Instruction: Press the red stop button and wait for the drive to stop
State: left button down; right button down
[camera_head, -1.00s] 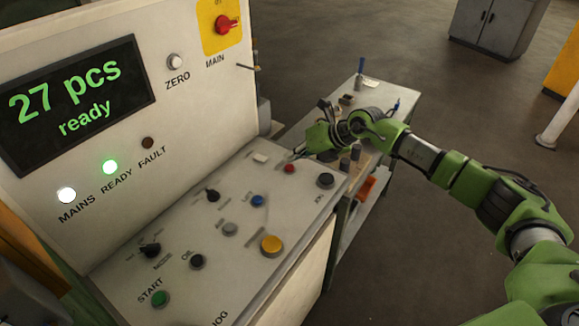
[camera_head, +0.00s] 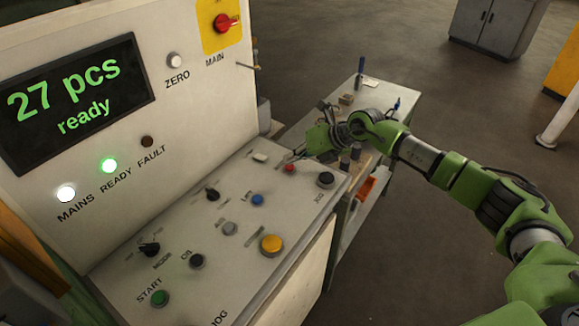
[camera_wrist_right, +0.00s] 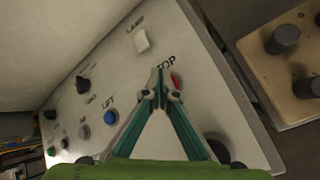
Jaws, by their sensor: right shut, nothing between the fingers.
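The red stop button (camera_head: 289,168) sits near the far right end of the sloping control panel (camera_head: 250,222). In the right wrist view the red button (camera_wrist_right: 175,81) shows partly, beside the fingertips and next to lettering ending in "OP". My right gripper (camera_head: 292,160) is shut and empty, its tips close to the button. In the right wrist view the tips of the right gripper (camera_wrist_right: 161,93) overlap the button's left edge; I cannot tell whether they touch it. The display (camera_head: 75,100) reads "27 pcs ready". The ready lamp (camera_head: 109,166) glows green and the mains lamp (camera_head: 66,194) white.
A black knob (camera_head: 325,180) lies right of the red button, a white lamp switch (camera_head: 260,157) left of it. Blue (camera_head: 257,200), yellow (camera_head: 271,243) and green start (camera_head: 160,298) buttons are nearer. A workbench (camera_head: 378,98) with small items stands behind my right arm.

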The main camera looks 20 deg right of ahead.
aim_at(292, 166)
jog(key=shift+f, duration=0.55)
dwell(0.6)
dwell(0.4)
jog(key=shift+r+p, duration=0.4)
jog(key=shift+r, duration=0.45)
jog(key=shift+r+p, duration=1.9)
jog(key=shift+r, duration=0.7)
jog(key=shift+f, duration=0.1)
